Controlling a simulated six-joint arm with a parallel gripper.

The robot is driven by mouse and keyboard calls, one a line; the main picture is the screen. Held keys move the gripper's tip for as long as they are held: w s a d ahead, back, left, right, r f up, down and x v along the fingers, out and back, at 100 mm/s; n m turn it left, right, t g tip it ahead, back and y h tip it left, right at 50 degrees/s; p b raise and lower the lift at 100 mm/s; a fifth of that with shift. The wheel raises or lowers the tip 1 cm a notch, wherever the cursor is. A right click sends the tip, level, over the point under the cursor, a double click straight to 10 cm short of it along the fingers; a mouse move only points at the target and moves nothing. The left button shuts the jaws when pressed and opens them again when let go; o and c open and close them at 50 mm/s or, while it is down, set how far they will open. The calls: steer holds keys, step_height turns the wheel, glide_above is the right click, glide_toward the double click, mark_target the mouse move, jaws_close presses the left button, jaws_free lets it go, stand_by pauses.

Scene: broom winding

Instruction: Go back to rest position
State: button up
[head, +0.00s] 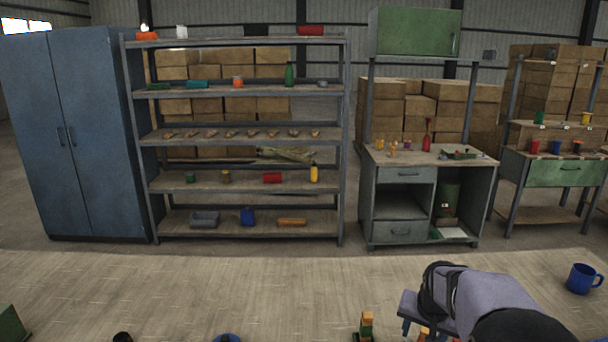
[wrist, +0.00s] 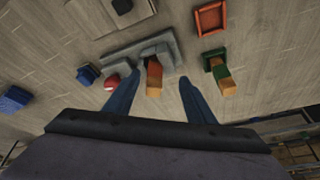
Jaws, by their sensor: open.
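My gripper (wrist: 161,76) is open, with its two blue fingers apart in the wrist view. An orange-brown block (wrist: 154,76) shows between the fingers, standing at a grey stepped base (wrist: 116,60). I see no finger closed on it, but the exact gap is hard to tell.
A green-and-orange piece (wrist: 220,74) stands right of the fingers, below a red square tray (wrist: 211,18). A red round thing (wrist: 111,82) is close to the left finger. A blue mug (head: 583,279) stands at the far right.

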steer(key=s+a+n+g+y+p, duration=0.15)
steer(key=s+a, duration=0.25)
steer(key=s, duration=0.5)
steer(key=s+a+f+n+g+p, duration=0.1)
steer(key=s+a+n, duration=0.2)
steer(key=s+a, duration=0.35)
steer(key=s+a+n+g+p, duration=0.2)
steer(key=s+a, duration=0.1)
steer(key=s, duration=0.8)
step_height(320, 180, down, 38)
steer(key=b, duration=3.8)
steer(key=shift+w, duration=0.3)
steer(key=shift+d+m, duration=0.1)
steer(key=shift+m, duration=0.15)
steer(key=shift+c, duration=0.6)
